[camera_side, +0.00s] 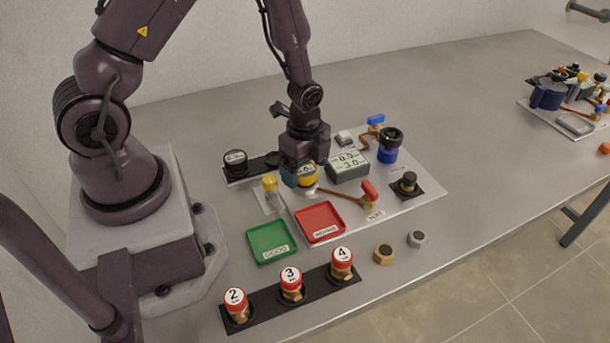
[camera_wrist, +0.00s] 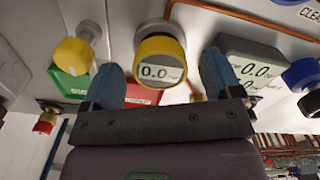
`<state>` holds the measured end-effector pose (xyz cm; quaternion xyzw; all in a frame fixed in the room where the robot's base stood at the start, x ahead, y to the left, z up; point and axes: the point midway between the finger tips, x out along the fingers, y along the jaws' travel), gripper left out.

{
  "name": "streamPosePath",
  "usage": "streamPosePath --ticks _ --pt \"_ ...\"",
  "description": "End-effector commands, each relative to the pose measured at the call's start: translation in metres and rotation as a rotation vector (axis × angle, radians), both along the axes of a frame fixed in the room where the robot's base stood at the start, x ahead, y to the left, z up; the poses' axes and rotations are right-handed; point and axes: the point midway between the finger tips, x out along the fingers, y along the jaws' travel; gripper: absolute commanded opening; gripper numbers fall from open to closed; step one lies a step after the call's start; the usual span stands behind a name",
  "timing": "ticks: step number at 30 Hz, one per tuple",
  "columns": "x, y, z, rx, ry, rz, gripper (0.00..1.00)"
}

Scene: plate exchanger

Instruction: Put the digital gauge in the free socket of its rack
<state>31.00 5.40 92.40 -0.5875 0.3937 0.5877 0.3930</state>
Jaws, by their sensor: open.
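The digital gauge (camera_side: 308,180) has a yellow ring and a display. In the wrist view the yellow-ringed gauge (camera_wrist: 160,62) reads 0.0 and sits between my blue fingertips, with a gap on each side. My gripper (camera_side: 300,175) is open, pointing down at the gauge. A black rack (camera_side: 256,168) lies behind and to the left on the board. A black-rimmed gauge (camera_side: 235,158) stands at its left end. My gripper partly hides the rack's right part, so I cannot clearly make out its free socket.
A grey double-display box (camera_side: 348,166) stands right of my gripper. A small yellow-topped part (camera_side: 270,183) stands to the left. Green (camera_side: 270,242) and red (camera_side: 320,222) trays lie in front. A red-handled valve (camera_side: 369,190) and blue-black part (camera_side: 389,146) are right. A front rack (camera_side: 262,312) holds red-capped parts.

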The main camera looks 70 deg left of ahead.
Motion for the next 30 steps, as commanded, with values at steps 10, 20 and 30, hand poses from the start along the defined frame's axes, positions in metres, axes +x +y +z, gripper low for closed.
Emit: streamPosePath --ticks 10,20,30 --pt "0.0003 0.0003 -0.0094 0.001 -0.002 0.000 0.84" --pt "0.0004 0.0003 -0.0091 0.001 -0.002 0.001 0.20" --pt "0.0011 0.0003 -0.0009 0.001 -0.004 0.001 0.20"
